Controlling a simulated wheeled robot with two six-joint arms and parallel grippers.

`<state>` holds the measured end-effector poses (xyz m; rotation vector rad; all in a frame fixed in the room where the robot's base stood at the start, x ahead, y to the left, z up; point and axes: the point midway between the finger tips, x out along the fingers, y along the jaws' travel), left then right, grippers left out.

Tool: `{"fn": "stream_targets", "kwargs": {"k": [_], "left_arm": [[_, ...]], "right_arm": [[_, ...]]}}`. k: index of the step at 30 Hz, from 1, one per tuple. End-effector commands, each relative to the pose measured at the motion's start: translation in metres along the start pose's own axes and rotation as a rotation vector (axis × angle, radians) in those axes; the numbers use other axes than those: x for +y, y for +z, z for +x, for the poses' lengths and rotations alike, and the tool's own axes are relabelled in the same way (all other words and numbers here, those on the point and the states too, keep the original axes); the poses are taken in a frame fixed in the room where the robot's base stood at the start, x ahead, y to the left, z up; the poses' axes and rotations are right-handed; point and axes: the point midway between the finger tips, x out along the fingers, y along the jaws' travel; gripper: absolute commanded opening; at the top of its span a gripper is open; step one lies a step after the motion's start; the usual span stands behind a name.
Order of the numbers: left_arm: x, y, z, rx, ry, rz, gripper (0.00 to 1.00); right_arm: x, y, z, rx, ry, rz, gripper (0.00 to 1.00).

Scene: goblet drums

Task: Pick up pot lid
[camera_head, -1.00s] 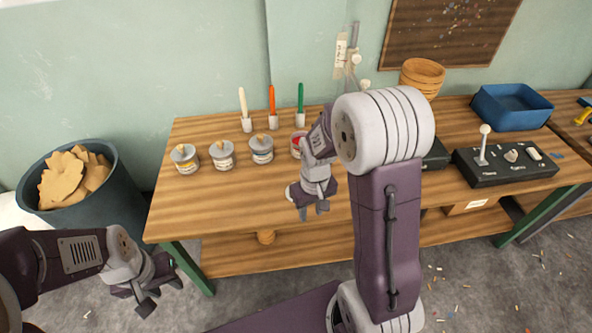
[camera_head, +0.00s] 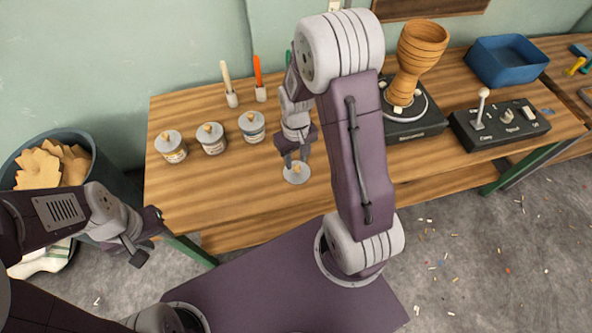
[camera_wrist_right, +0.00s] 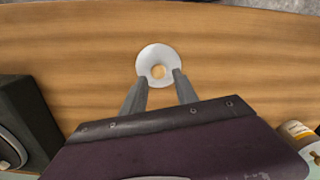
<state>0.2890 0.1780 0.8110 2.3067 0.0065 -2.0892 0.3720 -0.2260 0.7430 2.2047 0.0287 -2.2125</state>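The pot lid (camera_head: 296,174) is a grey disc with a small wooden knob, lying flat on the table below my right gripper. My right gripper (camera_head: 296,158) points down at it, fingers apart. In the right wrist view the lid (camera_wrist_right: 146,56) lies just beyond the fingertips (camera_wrist_right: 160,76), with its knob in line with the gap; I cannot tell whether they touch. Three lidded pots, the left (camera_head: 171,148), the middle (camera_head: 211,139) and the right (camera_head: 252,127), stand in a row on the table. My left gripper (camera_head: 146,236) is open and empty off the table's front left corner.
A wooden goblet drum body (camera_head: 412,62) stands on a black turntable (camera_head: 415,127). A black control box (camera_head: 500,126) and blue bin (camera_head: 507,60) are at the right. A scrap bucket (camera_head: 105,170) stands left. Table around the lid is clear.

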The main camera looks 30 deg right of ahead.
Motion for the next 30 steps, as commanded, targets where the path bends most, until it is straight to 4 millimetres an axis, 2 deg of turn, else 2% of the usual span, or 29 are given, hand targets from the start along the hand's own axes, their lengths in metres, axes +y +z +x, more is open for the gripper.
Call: {"fn": "stream_targets", "kwargs": {"k": [3,7,15,16,19,20,30], "left_arm": [[0.0,0.001,0.01,0.0,0.0,0.0,0.36],[0.0,0.002,0.015,0.0,0.0,0.0,0.36],[0.0,0.002,0.015,0.0,0.0,0.0,0.36],[0.0,0.002,0.015,0.0,0.0,0.0,0.36],[0.0,0.002,0.015,0.0,0.0,0.0,0.36],[0.0,0.002,0.015,0.0,0.0,0.0,0.36],[0.0,0.002,0.014,0.0,0.0,0.0,0.36]], "right_arm": [[0.003,0.001,0.024,-0.005,-0.001,0.001,0.36],[0.003,0.001,0.044,-0.004,-0.001,0.0,0.36],[0.003,0.0,0.049,-0.001,0.0,0.0,0.36],[0.003,0.0,0.049,-0.001,0.0,0.0,0.33],[0.003,0.0,0.048,-0.001,0.0,0.0,0.05],[0.003,0.0,0.048,-0.001,0.0,0.0,0.0],[0.003,-0.001,0.045,0.001,0.0,0.0,0.0]]}}
